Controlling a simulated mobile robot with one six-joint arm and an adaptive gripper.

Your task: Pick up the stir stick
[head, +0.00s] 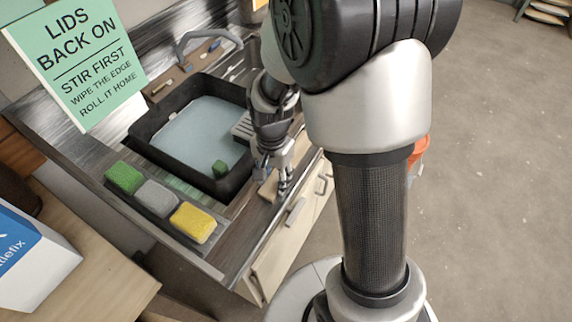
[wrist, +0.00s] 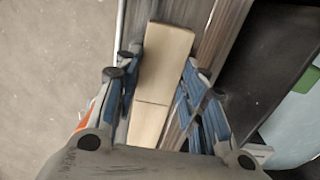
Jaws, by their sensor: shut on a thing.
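The stir stick, a pale flat wooden piece with a line across it, shows in the wrist view (wrist: 165,55) between the two blue-padded fingers. My gripper (wrist: 158,82) is shut on it. In the head view my gripper (head: 277,186) is low at the front edge of the counter, right of the sink. A bit of the pale stick (head: 267,188) shows beside the fingers there; the rest is hidden by the gripper. I cannot tell whether the stick still touches the counter.
A black-rimmed sink (head: 150,126) with bluish water lies left of the gripper. A green (head: 124,177), a grey (head: 157,198) and a yellow sponge (head: 192,222) sit in a row on the counter. A green sign (head: 76,60) stands behind. Open floor (head: 490,180) lies to the right.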

